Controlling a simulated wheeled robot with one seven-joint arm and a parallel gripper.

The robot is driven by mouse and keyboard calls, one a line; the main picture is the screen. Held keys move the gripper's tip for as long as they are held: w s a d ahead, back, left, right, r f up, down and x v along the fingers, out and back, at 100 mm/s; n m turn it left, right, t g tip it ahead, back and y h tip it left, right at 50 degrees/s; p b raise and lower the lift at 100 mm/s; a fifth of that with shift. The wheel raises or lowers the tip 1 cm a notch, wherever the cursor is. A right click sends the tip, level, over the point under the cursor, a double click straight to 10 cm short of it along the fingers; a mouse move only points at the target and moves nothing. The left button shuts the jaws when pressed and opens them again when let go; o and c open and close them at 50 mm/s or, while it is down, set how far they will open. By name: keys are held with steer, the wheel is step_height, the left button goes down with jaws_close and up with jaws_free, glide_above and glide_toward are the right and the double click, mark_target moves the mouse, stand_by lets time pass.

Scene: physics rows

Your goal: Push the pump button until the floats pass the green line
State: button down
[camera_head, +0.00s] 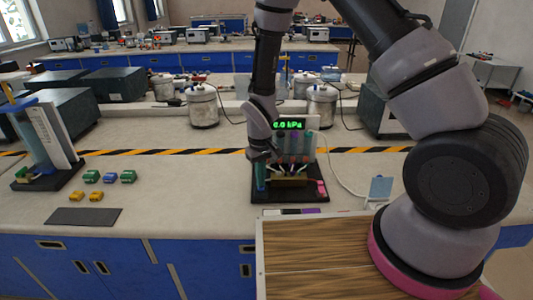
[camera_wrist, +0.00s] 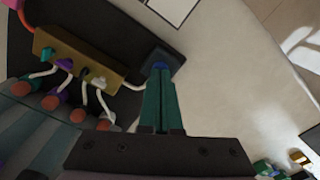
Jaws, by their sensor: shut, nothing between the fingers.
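The pump device stands on a black base (camera_head: 290,196) with upright clear tubes (camera_head: 297,146) and a green display (camera_head: 288,124) that seems to read 0.0 kPa. A blue button (camera_wrist: 161,65) sits on a dark block at the base's edge in the wrist view. My gripper (camera_head: 261,184) is at the left side of the device; its green fingers (camera_wrist: 160,82) are shut and empty. Their tips overlap the button in the wrist view; I cannot tell whether they touch it. Reddish round pieces (camera_wrist: 78,115) show by the tubes, possibly the floats. I cannot make out the green line.
A brass manifold (camera_wrist: 75,62) with coloured valves and white hoses lies beside the button. Small green, blue and yellow blocks (camera_head: 110,177) and a dark mat (camera_head: 84,216) lie left. Metal canisters (camera_head: 202,105) stand behind. Bare bench (camera_head: 190,200) lies left of the device.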

steer(key=shift+f, duration=0.5)
steer(key=shift+r, duration=1.15)
